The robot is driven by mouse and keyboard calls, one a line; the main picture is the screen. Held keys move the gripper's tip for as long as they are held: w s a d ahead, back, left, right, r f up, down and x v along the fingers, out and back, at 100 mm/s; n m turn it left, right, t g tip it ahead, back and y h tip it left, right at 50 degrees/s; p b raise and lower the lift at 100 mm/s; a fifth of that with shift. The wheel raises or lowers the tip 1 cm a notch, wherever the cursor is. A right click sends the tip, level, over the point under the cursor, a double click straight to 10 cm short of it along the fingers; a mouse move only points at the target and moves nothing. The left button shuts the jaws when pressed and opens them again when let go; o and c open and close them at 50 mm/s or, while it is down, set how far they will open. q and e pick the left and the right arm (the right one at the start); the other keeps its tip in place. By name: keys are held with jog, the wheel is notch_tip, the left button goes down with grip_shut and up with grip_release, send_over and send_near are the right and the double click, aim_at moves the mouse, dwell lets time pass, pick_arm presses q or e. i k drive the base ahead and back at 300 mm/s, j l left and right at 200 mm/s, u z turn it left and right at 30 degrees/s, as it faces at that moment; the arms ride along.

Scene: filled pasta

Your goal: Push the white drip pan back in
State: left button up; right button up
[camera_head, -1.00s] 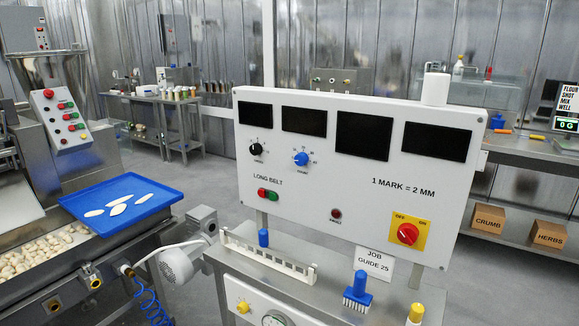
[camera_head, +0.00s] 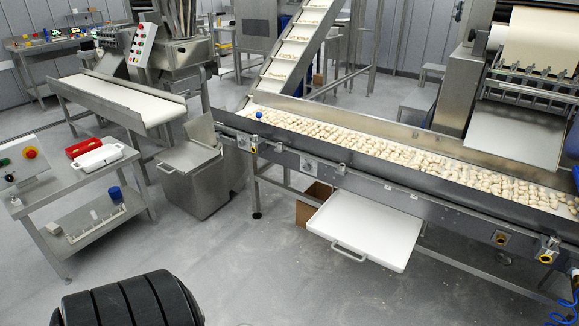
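The white drip pan (camera_head: 372,228) is a flat white tray under the long belt conveyor (camera_head: 345,163). It sticks out from beneath the conveyor frame towards me, with its handle (camera_head: 348,250) at the front left edge. Its far part is hidden under the conveyor. Neither of my grippers shows in the head view, and nothing is seen touching the pan.
A brown box (camera_head: 312,203) stands under the conveyor, left of the pan. A metal bin (camera_head: 197,170) and a small side table (camera_head: 75,190) stand further left. The floor in front of the pan is clear. A black ribbed object (camera_head: 130,302) is at the bottom left.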

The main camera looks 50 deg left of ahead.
aim_at(385, 235)
jog(key=k+j+u, duration=0.1)
jog(key=u, duration=0.95)
